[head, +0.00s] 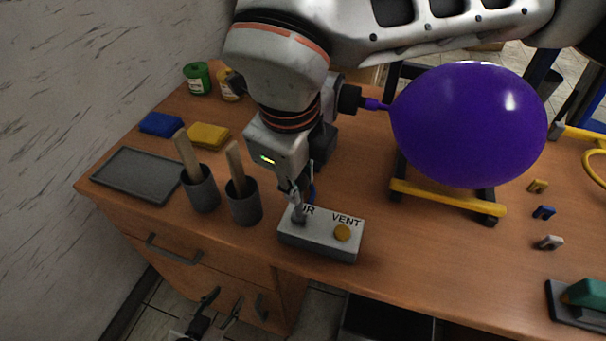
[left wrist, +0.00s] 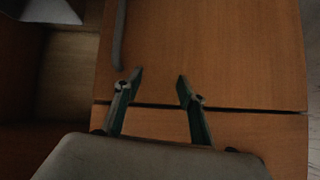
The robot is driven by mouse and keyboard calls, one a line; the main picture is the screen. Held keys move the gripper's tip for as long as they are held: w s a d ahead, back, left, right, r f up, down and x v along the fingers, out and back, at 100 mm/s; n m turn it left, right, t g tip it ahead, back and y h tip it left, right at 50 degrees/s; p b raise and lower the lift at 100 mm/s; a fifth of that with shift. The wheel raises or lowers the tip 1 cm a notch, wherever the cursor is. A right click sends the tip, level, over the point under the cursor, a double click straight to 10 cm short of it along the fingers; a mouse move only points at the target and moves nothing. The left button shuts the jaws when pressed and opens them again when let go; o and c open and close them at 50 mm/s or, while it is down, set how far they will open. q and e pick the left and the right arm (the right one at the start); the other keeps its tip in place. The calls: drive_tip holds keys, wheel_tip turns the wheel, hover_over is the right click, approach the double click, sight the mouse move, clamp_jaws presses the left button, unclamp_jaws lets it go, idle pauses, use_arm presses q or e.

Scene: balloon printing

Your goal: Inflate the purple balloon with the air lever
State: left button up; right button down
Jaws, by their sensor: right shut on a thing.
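The purple balloon (head: 470,125) is large, round and glossy at the upper right. Its neck (head: 375,104) is on a dark nozzle (head: 349,99) partly behind my right arm.
Two grey cups (head: 201,190) (head: 244,204) with wooden handles stand left of the box. A yellow-barred stand (head: 447,198) is below the balloon. Several small clips lie right.

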drive_tip(key=shift+s+a+f+t+b, duration=0.2)
drive_tip(key=shift+s+t+b, duration=0.1)
drive_tip(key=shift+s+t, duration=0.25)
use_arm(q)
drive_tip(key=f+b, duration=0.1)
drive_tip(key=w+a+f+b, duration=0.1)
drive_tip(key=b, duration=0.1)
drive_tip(key=shift+w+f, duration=0.1)
use_arm(e)
drive_tip(key=s, duration=0.1)
drive_tip(key=s+a+f, duration=0.1)
drive_tip(key=s, duration=0.2)
drive_tip(key=shift+s+a+f, duration=0.2)
drive_tip(key=shift+s+f, duration=0.05)
